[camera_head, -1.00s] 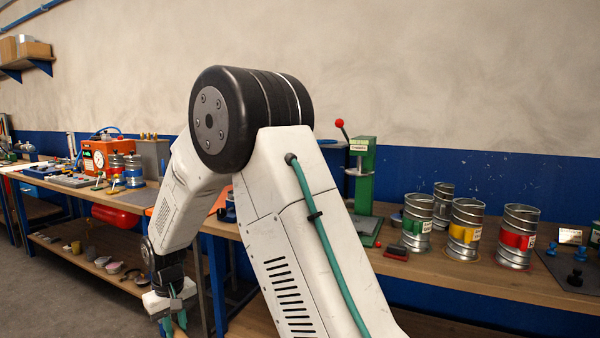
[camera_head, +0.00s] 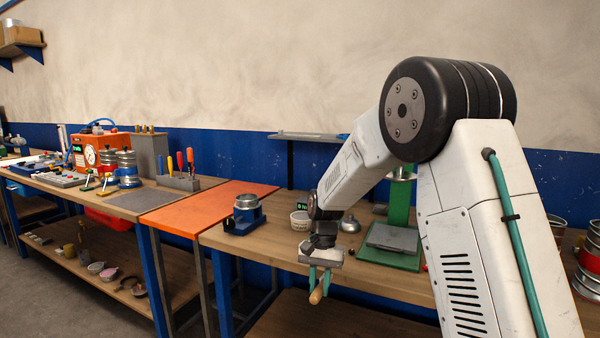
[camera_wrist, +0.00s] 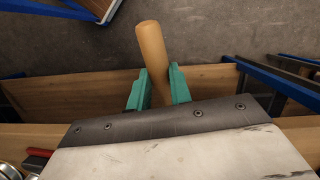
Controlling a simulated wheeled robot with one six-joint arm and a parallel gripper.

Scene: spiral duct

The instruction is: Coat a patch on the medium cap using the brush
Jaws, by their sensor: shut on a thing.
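My gripper (camera_head: 318,284) is shut on the light wooden handle of the brush (camera_head: 317,295), in front of the bench edge. In the wrist view the handle (camera_wrist: 152,45) stands between the green fingers (camera_wrist: 159,88); the bristles are hidden. A metal cap-like cylinder (camera_head: 247,201) sits in a blue holder (camera_head: 243,221) on the bench, left of my gripper. A small metal dome (camera_head: 349,224) lies on the bench behind my gripper. I cannot tell which of these is the medium cap. A white tub (camera_head: 300,221) stands between them.
A green press (camera_head: 398,215) stands behind my arm, with metal cans (camera_head: 592,250) at the far right. An orange mat (camera_head: 210,206) lies left of the blue holder. Farther left are a screwdriver rack (camera_head: 178,181) and an orange machine (camera_head: 95,150). Bare bench lies around the holder.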

